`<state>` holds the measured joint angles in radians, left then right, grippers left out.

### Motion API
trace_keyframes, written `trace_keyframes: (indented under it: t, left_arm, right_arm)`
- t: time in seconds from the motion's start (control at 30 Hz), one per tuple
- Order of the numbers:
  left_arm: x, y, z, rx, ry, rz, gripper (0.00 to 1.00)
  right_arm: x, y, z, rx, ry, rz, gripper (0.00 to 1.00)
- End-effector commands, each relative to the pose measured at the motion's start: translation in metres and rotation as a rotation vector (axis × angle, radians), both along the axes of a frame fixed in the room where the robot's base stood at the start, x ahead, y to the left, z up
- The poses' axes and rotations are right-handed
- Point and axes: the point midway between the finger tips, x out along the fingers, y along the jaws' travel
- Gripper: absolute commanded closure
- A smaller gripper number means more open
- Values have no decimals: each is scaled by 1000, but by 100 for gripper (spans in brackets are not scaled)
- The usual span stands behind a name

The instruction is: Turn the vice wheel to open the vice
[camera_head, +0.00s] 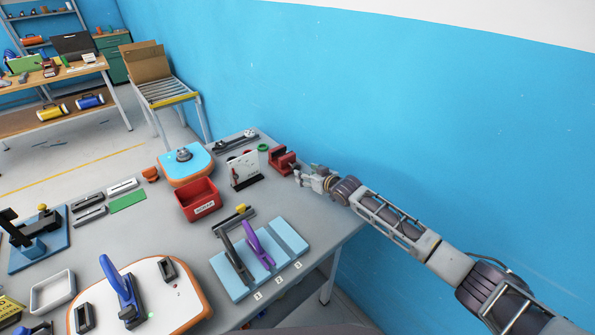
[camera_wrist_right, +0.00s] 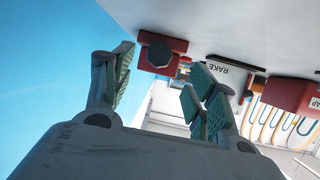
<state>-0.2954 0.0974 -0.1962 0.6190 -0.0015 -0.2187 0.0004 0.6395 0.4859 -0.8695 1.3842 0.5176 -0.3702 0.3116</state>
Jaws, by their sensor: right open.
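The red vice (camera_head: 281,161) stands near the far right edge of the grey table, by the blue wall. In the right wrist view the vice (camera_wrist_right: 147,62) appears upside down, with a dark round part (camera_wrist_right: 160,52) facing the camera that looks like its wheel. My right gripper (camera_head: 302,173) is just to the right of the vice in the head view. In the wrist view its two fingers (camera_wrist_right: 158,75) are spread, with nothing between them, and the vice lies beyond the tips. I cannot tell how far the vice jaws are apart. My left gripper does not show.
A white board on a dark stand (camera_head: 244,169) and a red bin (camera_head: 198,207) stand left of the vice. A green ring (camera_head: 263,147) lies behind it. A light-blue fixture with levers (camera_head: 229,279) is nearer. The blue wall (camera_head: 400,110) rises close behind my right arm.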

Motion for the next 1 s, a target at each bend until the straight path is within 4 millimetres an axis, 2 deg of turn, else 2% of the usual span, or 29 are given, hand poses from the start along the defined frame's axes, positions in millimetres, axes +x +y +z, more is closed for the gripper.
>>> trace_keyframes:
  t: [0.57,1.0]
  left_arm:
    - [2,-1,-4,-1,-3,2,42]
    - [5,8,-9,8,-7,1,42]
  right_arm:
    - [32,18,-15,-1,0,0,42]
    - [53,31,-26,0,1,0,42]
